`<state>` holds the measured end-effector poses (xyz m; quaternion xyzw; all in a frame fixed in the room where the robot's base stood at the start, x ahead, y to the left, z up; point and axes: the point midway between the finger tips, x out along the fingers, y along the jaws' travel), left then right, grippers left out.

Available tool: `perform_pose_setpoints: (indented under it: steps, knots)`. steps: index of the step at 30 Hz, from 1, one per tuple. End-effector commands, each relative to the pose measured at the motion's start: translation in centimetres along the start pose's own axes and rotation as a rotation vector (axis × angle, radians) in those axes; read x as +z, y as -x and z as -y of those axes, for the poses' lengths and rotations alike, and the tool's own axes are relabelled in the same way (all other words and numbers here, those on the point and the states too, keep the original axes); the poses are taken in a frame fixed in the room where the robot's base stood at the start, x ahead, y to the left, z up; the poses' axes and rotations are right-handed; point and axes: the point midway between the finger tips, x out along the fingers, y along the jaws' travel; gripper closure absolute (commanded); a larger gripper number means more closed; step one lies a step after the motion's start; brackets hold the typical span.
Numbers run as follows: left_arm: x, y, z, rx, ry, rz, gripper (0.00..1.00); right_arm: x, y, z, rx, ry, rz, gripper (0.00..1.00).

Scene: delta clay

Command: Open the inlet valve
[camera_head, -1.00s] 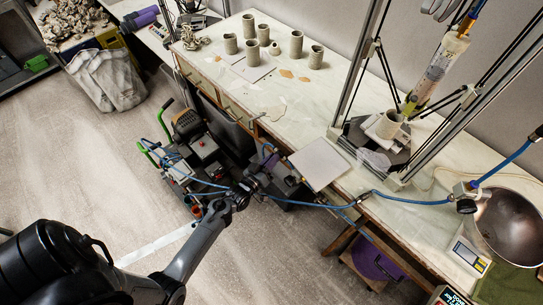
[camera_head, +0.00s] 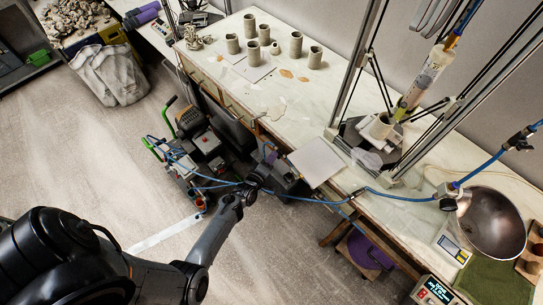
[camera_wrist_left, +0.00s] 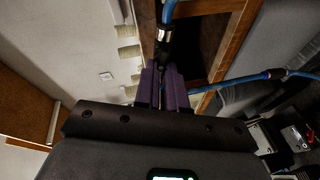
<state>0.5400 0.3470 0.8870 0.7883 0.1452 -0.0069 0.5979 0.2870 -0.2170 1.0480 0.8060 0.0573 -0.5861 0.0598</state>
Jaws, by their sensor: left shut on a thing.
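My left gripper (camera_head: 268,162) is at the front edge of the workbench, beside the blue air hose. In the left wrist view its purple fingers (camera_wrist_left: 163,88) are closed together on a dark fitting with a metal collar (camera_wrist_left: 163,45). The blue hose (camera_wrist_left: 168,10) runs into this fitting, which looks like the inlet valve. The fingers hide its lower part, so I cannot tell how its handle is turned. In the head view my wrist covers most of it. My right gripper is not in view.
An air compressor (camera_head: 208,143) stands on the floor left of the gripper. A white board (camera_head: 316,162) lies at the bench edge. A clay printer frame (camera_head: 345,85), a gauge fitting (camera_head: 447,196) and a metal bowl (camera_head: 496,222) are to the right. Clay cups (camera_head: 249,26) stand at the back.

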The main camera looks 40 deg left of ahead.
Motion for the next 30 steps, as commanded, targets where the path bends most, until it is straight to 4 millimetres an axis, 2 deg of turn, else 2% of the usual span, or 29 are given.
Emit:
perform_pose_setpoints:
  steps: [7, 21, 22, 26, 30]
  knots:
    - [0.06, 0.02, 0.02, -0.018, 0.064, 0.002, 1.00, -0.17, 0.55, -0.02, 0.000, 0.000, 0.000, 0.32]
    - [0.07, 0.01, 0.09, -0.021, 0.076, 0.002, 1.00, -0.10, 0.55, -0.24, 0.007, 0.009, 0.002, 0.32]
    - [0.07, 0.01, 0.09, -0.021, 0.076, 0.002, 0.87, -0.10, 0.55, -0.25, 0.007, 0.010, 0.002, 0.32]
    - [0.05, 0.01, 0.07, -0.021, 0.075, 0.002, 0.67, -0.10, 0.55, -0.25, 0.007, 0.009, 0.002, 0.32]
    - [0.03, 0.00, 0.06, -0.020, 0.075, 0.001, 0.64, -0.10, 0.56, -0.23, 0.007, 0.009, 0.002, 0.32]
